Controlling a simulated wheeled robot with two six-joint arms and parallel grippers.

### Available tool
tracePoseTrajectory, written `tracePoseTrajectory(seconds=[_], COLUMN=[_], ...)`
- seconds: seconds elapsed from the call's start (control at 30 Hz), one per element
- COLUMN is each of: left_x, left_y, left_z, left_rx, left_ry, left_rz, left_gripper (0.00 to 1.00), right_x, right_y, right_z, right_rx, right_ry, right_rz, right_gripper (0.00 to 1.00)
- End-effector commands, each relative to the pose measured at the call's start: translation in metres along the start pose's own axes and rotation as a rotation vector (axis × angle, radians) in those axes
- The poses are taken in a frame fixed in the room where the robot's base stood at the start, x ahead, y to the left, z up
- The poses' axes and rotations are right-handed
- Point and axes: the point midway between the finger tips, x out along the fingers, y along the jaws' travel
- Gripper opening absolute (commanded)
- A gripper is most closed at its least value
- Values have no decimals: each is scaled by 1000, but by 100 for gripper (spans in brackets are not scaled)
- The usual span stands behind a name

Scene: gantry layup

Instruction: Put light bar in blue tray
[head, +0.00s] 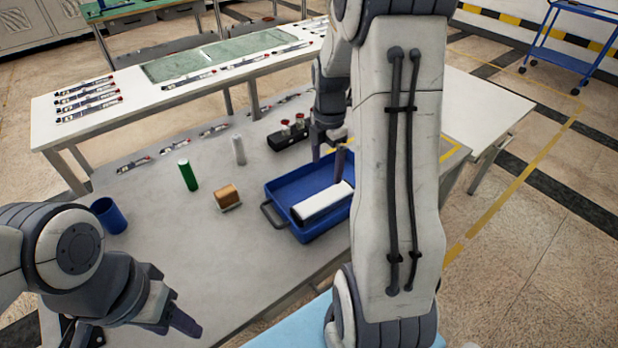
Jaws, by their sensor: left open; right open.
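The blue tray (283,188) sits on the grey table, its right part hidden behind my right arm. A white bar with a dark edge, which looks like the light bar (318,206), lies in the front part of the tray, slanting up to the right. Its far right end is hidden by my arm. My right gripper (329,155) is open above the back of the tray, apart from the bar. My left gripper (182,306) is open and empty at the table's front left, well away from the tray.
Several slim tools lie behind. A white table (140,122) stands beyond.

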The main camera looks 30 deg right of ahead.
Motion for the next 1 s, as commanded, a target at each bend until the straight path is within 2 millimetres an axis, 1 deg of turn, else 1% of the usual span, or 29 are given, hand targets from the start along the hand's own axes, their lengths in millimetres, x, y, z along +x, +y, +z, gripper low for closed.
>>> tracePoseTrajectory(seconds=[0.13,0.17,0.23,0.27,0.33,0.37,0.4,0.43,0.47,0.5,0.57,0.6,0.67,0.7,0.8,0.9,1.0], left_x=[0,0,0,0,0,0,0,0,0,0,0,0,0,0,0,0,0], left_y=[0,0,0,0,0,0,0,0,0,0,0,0,0,0,0,0,0], left_z=[0,0,0,0,0,0,0,0,0,0,0,0,0,0,0,0,0], left_rx=[0,0,0,0,0,0,0,0,0,0,0,0,0,0,0,0,0], left_ry=[0,0,0,0,0,0,0,0,0,0,0,0,0,0,0,0,0], left_rz=[0,0,0,0,0,0,0,0,0,0,0,0,0,0,0,0,0], left_gripper=[50,50,50,50,50,50,50,50,50,50,50,50,50,50,50,50,50], right_x=[-2,-3,-6,-10,-18,-22,-28,-33,-37,-42,-48,-52,-56,-58,-61,-61,-61], right_y=[0,1,2,3,3,2,-2,-7,-13,-24,-43,-58,-82,-99,-138,-168,-185], right_z=[-1,-4,-18,-28,-62,-80,-106,-126,-146,-171,-206,-226,-252,-266,-291,-303,-308], right_rx=[1,4,25,41,99,130,178,219,261,321,412,473,561,618,747,845,909], right_ry=[0,0,1,2,5,8,13,17,22,28,40,48,59,65,77,82,84], right_rz=[0,1,3,6,13,16,19,22,23,23,21,19,13,8,-10,-26,-36], right_gripper=[94,94,94,94,94,94,94,94,94,94,94,94,94,94,94,94,94])
